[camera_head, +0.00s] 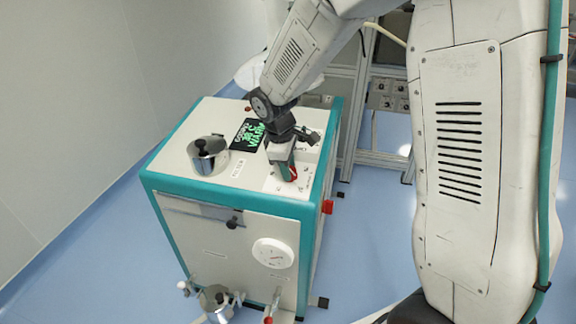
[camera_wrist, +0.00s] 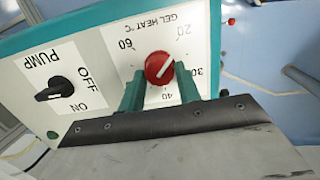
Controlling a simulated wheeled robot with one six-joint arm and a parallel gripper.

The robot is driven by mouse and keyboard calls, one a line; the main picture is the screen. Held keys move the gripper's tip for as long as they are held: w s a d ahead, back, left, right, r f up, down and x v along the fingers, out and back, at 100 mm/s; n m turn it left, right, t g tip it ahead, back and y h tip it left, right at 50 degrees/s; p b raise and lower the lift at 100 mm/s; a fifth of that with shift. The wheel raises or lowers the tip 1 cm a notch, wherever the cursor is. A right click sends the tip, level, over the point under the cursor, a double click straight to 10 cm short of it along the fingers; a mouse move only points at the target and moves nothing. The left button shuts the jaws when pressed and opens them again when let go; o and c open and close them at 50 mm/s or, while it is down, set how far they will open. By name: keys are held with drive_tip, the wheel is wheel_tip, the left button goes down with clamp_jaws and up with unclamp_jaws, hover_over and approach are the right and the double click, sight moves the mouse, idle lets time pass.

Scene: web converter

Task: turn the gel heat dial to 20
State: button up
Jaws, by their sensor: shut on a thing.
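The gel heat dial (camera_wrist: 159,68) is a round red knob on a white panel, with a white pointer line. In the wrist view the panel appears upside down, with the figures 20, 30, 40 and 60 around the knob. The pointer slants to the upper right, seemingly between 20 and 30. My gripper (camera_wrist: 160,79) has its two green fingers on either side of the knob and is shut on it. In the head view my gripper (camera_head: 285,172) points down onto the machine's top, and a bit of the red dial (camera_head: 293,173) shows beside it.
A black pump switch (camera_wrist: 54,89) with OFF and ON marks sits beside the dial. On the white and teal machine (camera_head: 205,215) stand a metal pot (camera_head: 208,156) and a display (camera_head: 247,135) with green writing. A red button (camera_head: 327,206) juts from the right side.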

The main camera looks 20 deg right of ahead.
idle(0.3)
drive_tip(key=o, duration=1)
drive_tip(key=shift+c, duration=0.2)
wheel_tip(320, 180, up, 8)
drive_tip(key=a, duration=0.1)
drive_tip(key=shift+s+a, duration=0.2)
drive_tip(key=shift+a, duration=0.05)
drive_tip(key=shift+f, duration=0.15)
